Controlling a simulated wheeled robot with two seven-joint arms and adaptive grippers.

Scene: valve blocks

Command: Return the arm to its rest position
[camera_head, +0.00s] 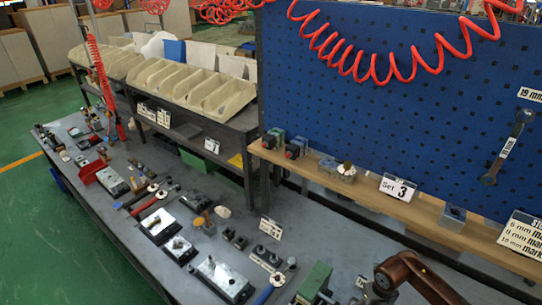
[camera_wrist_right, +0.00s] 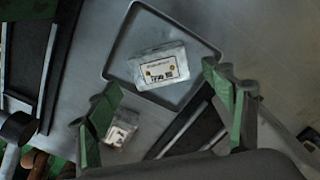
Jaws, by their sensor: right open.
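A brown arm link of mine (camera_head: 415,278) shows at the bottom right of the head view, over the front of the workbench; I cannot tell there where its gripper is. In the right wrist view my right gripper (camera_wrist_right: 162,76) is open, its green fingers spread apart with nothing held between them. Beyond the fingers, a pale metal block with a printed label (camera_wrist_right: 160,66) sits in a shallow grey tray (camera_wrist_right: 205,45). My left gripper is not in view.
The grey workbench (camera_head: 150,262) holds several valve blocks, tools and labels. A wooden shelf (camera_head: 415,213) with a "Set 3" sign (camera_head: 397,187) runs below a blue pegboard (camera_head: 400,110). Red coiled hoses (camera_head: 375,70) hang above. A small clear packet (camera_wrist_right: 120,132) lies near the left finger.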

